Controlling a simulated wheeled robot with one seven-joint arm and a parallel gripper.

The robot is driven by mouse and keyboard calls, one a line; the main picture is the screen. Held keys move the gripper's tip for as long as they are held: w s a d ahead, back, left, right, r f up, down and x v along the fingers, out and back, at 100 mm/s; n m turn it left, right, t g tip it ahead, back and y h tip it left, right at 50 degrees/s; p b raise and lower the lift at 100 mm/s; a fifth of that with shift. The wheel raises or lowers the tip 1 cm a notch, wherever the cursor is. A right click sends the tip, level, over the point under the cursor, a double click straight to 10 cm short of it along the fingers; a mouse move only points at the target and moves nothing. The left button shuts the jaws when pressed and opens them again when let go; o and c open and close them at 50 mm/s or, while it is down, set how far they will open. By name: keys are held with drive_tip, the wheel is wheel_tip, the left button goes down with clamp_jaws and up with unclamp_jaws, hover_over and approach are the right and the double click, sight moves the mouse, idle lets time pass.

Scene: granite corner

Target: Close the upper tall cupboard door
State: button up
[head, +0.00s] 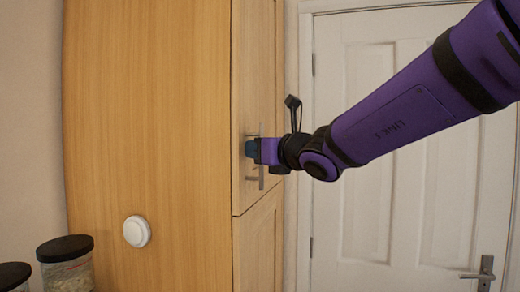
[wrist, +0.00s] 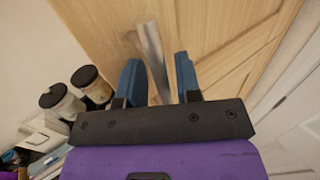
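The upper tall cupboard door (head: 252,60) is light wood and shows at a steep angle in the head view. It looks nearly in line with the lower door, and I cannot tell whether a small gap is left. Its metal bar handle (head: 261,180) stands upright near the door's lower part. My gripper (head: 249,148) is at the handle. In the wrist view the handle (wrist: 150,45) runs between the two blue fingers of my gripper (wrist: 158,78). The fingers are apart, with space visible on both sides of the bar.
The lower cupboard door (head: 258,245) is below. A white round knob (head: 137,231) is on the cupboard's side panel. Dark-lidded jars (head: 67,265) stand at the lower left. A white room door (head: 385,190) with a lever handle (head: 483,272) is at the right.

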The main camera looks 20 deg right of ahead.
drive_tip(key=v, duration=1)
drive_tip(key=shift+s+d, duration=0.15)
drive_tip(key=shift+s, duration=0.2)
drive_tip(key=s+a+f+n+g, duration=0.2)
drive_tip(key=s+f+n+g, duration=0.7)
drive_tip(key=n, duration=1.1)
drive_tip(key=s+d+f+n+g+h, duration=0.2)
drive_tip(key=s+d+f+n+h, duration=0.5)
drive_tip(key=d+n, duration=0.3)
drive_tip(key=shift+s+f+n, duration=0.45)
drive_tip(key=shift+f+n, duration=0.15)
drive_tip(key=shift+n, duration=0.1)
